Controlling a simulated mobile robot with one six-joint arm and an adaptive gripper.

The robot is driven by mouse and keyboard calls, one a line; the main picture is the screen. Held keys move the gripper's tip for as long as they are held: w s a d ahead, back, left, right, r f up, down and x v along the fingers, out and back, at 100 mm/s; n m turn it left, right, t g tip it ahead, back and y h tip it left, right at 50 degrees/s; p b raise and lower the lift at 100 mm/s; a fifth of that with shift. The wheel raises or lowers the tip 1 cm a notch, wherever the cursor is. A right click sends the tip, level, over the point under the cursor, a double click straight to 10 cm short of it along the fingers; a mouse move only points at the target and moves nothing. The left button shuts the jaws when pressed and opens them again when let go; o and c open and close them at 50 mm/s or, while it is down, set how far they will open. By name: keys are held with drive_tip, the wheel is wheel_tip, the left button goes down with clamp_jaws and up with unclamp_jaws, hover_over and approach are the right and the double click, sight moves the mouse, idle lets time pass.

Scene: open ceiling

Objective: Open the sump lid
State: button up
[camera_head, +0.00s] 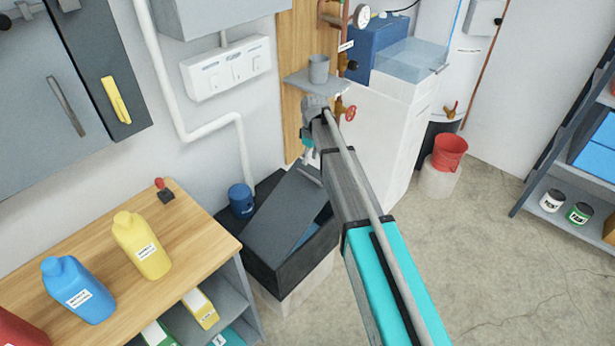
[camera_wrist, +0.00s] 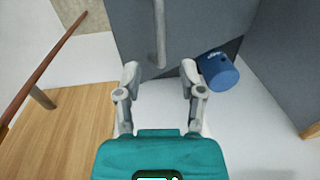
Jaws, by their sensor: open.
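The sump is a black box (camera_head: 252,268) on a pale base, beside the wooden bench. Its grey lid (camera_head: 285,210) is tilted up, with a gap showing along its right side. In the wrist view the lid is a grey panel (camera_wrist: 200,25) with a pale bar handle (camera_wrist: 159,30). My gripper (camera_wrist: 159,70) is open, and the handle's lower end appears between its fingertips. I cannot tell whether they touch. In the head view my gripper (camera_head: 308,152) is at the lid's far upper edge, mostly hidden by my arm.
A blue cylinder (camera_head: 241,200) stands at the sump's back left, and shows right of my fingers in the wrist view (camera_wrist: 218,71). The bench (camera_head: 110,290) with bottles is at left. A white cabinet (camera_head: 370,150) stands behind right. Open floor (camera_head: 500,260) lies at right.

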sight(309, 171)
drive_tip(key=shift+s+a+f+b, duration=0.1)
drive_tip(key=shift+s+f+b, duration=0.05)
drive_tip(key=shift+f+b, duration=1.4)
drive_tip(key=shift+s+a+f+b, duration=0.1)
drive_tip(key=shift+f+b, duration=1.25)
drive_tip(key=shift+f, duration=0.3)
clamp_jaws()
drive_tip(key=shift+a, duration=0.15)
drive_tip(key=shift+r, duration=0.1)
